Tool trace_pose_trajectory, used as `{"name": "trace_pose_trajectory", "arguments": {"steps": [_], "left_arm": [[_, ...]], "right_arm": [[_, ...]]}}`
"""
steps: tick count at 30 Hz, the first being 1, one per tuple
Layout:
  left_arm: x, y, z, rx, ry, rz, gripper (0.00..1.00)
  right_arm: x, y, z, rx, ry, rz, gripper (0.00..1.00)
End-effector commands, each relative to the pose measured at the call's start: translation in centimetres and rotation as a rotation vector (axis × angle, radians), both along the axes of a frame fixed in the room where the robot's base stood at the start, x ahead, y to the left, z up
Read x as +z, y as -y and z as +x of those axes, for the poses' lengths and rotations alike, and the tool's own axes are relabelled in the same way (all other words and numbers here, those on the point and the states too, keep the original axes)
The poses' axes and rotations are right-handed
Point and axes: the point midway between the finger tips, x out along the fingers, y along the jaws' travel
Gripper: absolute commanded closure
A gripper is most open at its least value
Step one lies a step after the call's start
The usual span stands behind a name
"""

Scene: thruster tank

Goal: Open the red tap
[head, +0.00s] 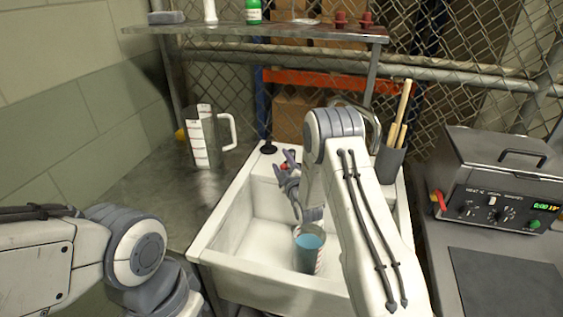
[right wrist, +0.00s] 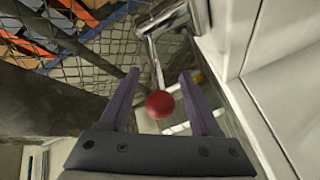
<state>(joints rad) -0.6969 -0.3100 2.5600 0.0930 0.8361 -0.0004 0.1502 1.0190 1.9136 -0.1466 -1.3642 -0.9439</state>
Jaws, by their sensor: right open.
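The red tap's round red knob (right wrist: 159,105) is on a thin metal lever in the right wrist view. A bit of its red also shows in the head view (head: 284,166), mostly covered by my gripper. The metal tap body (right wrist: 160,22) is above it in the right wrist view. My right gripper (right wrist: 160,76) is open, with one finger on each side of the knob and visible gaps to it. In the head view the right gripper (head: 285,166) is over the back of the white sink (head: 228,249). My left gripper is out of view.
A cup of blue liquid (head: 308,251) stands in the sink. A measuring jug (head: 203,138) is on the metal counter at left. A shelf (head: 250,32) hangs above.

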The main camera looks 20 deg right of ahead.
Motion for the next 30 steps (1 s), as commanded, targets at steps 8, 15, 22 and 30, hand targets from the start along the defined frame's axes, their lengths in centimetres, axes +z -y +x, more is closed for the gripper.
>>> {"name": "trace_pose_trajectory", "arguments": {"steps": [8,15,22,30], "left_arm": [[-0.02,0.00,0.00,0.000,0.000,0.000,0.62],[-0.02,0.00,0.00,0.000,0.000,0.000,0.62],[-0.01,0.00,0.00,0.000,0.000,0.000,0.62],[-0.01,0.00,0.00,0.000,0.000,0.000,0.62]], "right_arm": [[-0.03,-0.13,0.00,0.001,0.000,0.000,0.78],[-0.04,-0.16,-0.01,0.002,-0.001,0.000,1.00],[-0.04,-0.17,-0.02,0.003,-0.001,0.000,1.00],[-0.06,-0.18,-0.03,0.003,-0.001,0.000,1.00]]}}
